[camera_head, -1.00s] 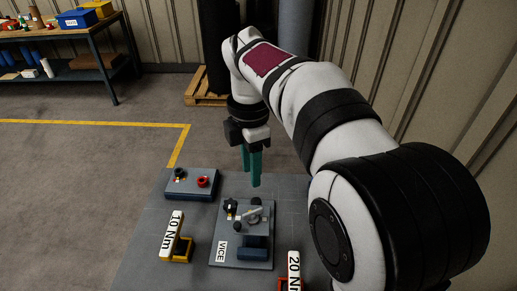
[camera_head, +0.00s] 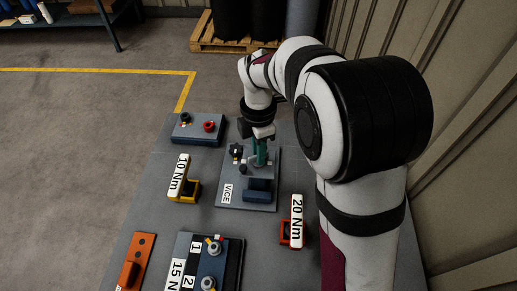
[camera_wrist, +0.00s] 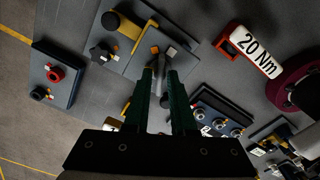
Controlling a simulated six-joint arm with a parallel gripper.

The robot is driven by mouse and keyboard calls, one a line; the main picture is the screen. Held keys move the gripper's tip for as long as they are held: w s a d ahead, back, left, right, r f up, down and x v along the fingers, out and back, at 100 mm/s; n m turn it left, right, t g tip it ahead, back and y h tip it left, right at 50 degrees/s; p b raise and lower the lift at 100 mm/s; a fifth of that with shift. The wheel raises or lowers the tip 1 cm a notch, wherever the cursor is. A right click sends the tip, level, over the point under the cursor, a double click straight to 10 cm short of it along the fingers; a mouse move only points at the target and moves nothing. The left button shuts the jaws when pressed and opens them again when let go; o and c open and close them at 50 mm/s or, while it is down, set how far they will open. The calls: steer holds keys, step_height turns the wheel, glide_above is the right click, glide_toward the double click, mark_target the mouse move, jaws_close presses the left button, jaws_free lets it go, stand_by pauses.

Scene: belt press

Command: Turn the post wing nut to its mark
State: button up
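The vice (camera_head: 231,205) is a grey plate with a label, a dark block and several fittings. A dark star-shaped knob (camera_head: 236,151) sits at its back left; the wrist view also shows this knob (camera_wrist: 103,52). A pale metal winged piece (camera_wrist: 156,62), which looks like the post wing nut, stands in line with my fingertips, with small yellow-orange marks (camera_wrist: 172,51) near it. My gripper (camera_wrist: 160,76) points down over the plate with its green fingers apart, one on each side of the piece. I cannot tell whether they touch it. In the head view my gripper (camera_head: 260,153) partly hides it.
A plate with red and black knobs (camera_head: 198,129) lies at the back left. A yellow 10 Nm tool (camera_head: 194,190) stands left of the vice, a red 20 Nm tool (camera_head: 292,231) right of it. A 15 Nm unit (camera_head: 214,262) and an orange plate (camera_head: 136,265) are nearer.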

jaws_close()
steer(key=shift+m, duration=0.3)
steer(key=m, duration=0.5)
steer(key=shift+m, duration=0.3)
steer(key=m, duration=1.1)
steer(key=shift+m, duration=0.3)
steer(key=m, duration=0.5)
steer(key=shift+m, duration=0.4)
